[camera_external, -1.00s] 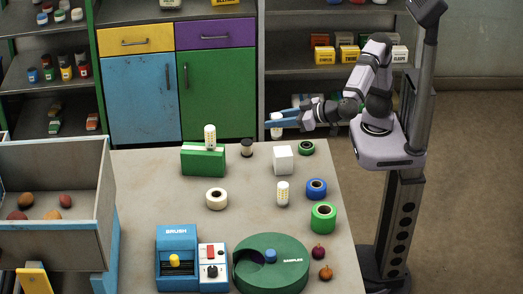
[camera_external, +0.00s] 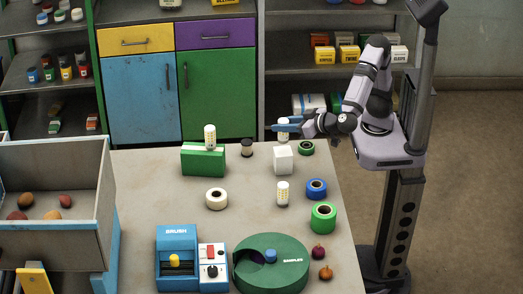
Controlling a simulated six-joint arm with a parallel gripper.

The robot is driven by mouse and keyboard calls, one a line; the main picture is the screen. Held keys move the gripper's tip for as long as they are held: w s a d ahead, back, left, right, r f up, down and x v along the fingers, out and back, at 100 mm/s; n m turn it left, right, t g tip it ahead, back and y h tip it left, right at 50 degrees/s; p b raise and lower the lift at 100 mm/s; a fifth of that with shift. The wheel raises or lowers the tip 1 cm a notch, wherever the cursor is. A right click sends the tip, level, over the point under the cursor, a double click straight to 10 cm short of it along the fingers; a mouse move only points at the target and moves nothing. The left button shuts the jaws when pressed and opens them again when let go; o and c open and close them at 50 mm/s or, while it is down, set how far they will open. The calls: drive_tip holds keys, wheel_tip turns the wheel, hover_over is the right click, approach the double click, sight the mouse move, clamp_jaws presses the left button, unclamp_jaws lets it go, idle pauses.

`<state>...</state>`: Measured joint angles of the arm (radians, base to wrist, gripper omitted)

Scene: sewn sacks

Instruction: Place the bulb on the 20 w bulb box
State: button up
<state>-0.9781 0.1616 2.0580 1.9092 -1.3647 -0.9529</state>
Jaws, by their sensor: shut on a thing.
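My gripper (camera_external: 287,127) has blue fingers and is shut on a white bulb (camera_external: 283,136), which it holds upright. The fingers hide the bulb's middle. The held bulb appears just above the white box (camera_external: 283,160) at the table's back right; I cannot tell whether they touch. A second white bulb (camera_external: 210,138) stands upright on a green box (camera_external: 203,162) at the back left. A third bulb (camera_external: 282,194) stands on the table in front of the white box. No wattage label is readable on either box.
A dark spool (camera_external: 247,148) stands between the two boxes. Green and blue tape rolls (camera_external: 316,189) line the right side, and a white roll (camera_external: 216,198) lies mid-table. A blue brush machine (camera_external: 177,262) and a round green sampler (camera_external: 270,265) fill the front.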

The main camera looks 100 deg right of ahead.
sight(283, 134)
drive_tip(key=shift+f, duration=2)
drive_tip(key=shift+f, duration=0.2)
drive_tip(key=o, duration=1.1)
drive_tip(key=shift+c, duration=0.2)
drive_tip(key=shift+r, duration=0.1)
drive_tip(key=shift+r, duration=0.15)
drive_tip(key=b+v, duration=0.1)
drive_tip(key=v, duration=1.1)
